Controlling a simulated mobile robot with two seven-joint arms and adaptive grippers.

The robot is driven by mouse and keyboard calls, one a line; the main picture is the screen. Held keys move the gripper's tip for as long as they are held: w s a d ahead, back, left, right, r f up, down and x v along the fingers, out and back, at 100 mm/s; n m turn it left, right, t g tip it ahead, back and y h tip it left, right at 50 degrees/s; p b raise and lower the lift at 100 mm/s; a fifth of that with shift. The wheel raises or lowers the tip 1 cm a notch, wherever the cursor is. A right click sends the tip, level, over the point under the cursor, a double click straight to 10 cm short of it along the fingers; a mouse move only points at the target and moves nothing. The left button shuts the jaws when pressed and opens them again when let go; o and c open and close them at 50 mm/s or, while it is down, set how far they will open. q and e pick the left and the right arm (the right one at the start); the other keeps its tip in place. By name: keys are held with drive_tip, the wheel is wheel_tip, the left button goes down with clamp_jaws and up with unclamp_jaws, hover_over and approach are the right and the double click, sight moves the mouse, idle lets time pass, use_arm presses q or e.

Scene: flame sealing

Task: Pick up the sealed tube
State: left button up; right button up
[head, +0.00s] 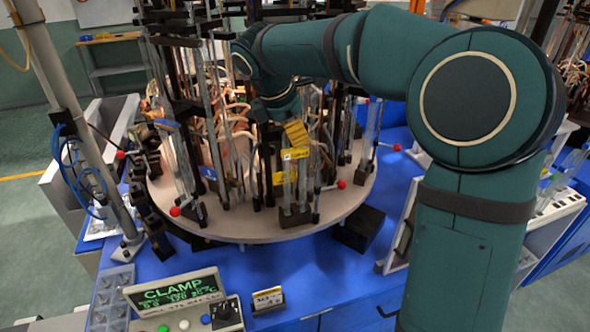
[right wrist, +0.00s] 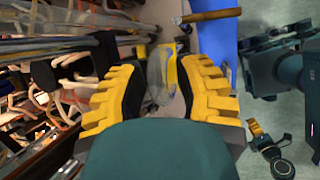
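Clear glass tubes (head: 288,185) stand upright in dark holders on the round turntable (head: 245,229). One near the front has a yellow label (head: 294,154) by its top; I cannot tell which tube is the sealed one. My right gripper (head: 297,131) reaches down over this tube from above. In the right wrist view my right gripper (right wrist: 157,85) has its yellow, ribbed fingers apart. A clear tube (right wrist: 158,72) with a yellow strip shows in the gap between them, with no clear contact. A small yellow and black part (right wrist: 257,131) at lower right may be my left gripper.
Metal rods, black clamps and red-knobbed levers (head: 342,184) crowd the turntable around my right gripper. A control panel (head: 180,300) reading CLAMP and a small sign (head: 268,299) stand at the front of the blue table (head: 290,268). A grey post (head: 85,120) rises at left.

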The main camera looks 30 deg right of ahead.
clamp_jaws()
